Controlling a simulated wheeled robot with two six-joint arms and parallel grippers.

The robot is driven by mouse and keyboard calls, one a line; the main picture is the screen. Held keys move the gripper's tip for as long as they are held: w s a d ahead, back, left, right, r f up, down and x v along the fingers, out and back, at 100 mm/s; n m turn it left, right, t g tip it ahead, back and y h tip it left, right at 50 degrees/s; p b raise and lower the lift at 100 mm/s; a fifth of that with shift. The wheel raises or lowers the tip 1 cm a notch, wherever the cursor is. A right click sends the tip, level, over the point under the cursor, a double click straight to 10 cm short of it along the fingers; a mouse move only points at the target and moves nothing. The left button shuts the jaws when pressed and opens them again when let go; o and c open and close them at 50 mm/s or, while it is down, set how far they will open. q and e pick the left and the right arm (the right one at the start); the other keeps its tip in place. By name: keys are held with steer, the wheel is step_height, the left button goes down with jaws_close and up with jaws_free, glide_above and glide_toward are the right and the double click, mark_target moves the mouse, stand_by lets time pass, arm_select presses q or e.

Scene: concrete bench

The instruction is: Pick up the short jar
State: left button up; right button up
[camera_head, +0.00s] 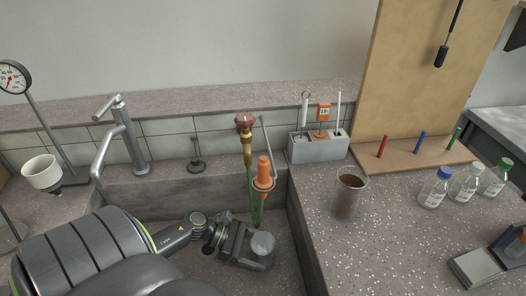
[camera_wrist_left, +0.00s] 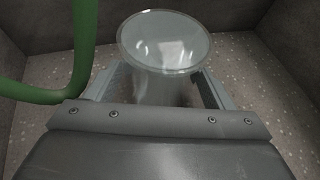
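The short jar (camera_head: 263,243) is clear glass with a round rim and stands upright in the sunken sink area. It also shows at the top of the left wrist view (camera_wrist_left: 165,42). My left gripper (camera_head: 258,252) is low in the sink with its fingers on either side of the jar. In the left wrist view the fingers spread left and right below the rim. The rim hides the fingertips, so I cannot tell whether they touch the glass. My right gripper is not in view.
A silver faucet (camera_head: 130,140) stands at left. A brown-filled beaker (camera_head: 348,193), a grey tool holder (camera_head: 320,148) and several capped bottles (camera_head: 435,187) stand on the right counter.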

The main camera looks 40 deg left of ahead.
arm_select(q)
steer(key=c, duration=1.1)
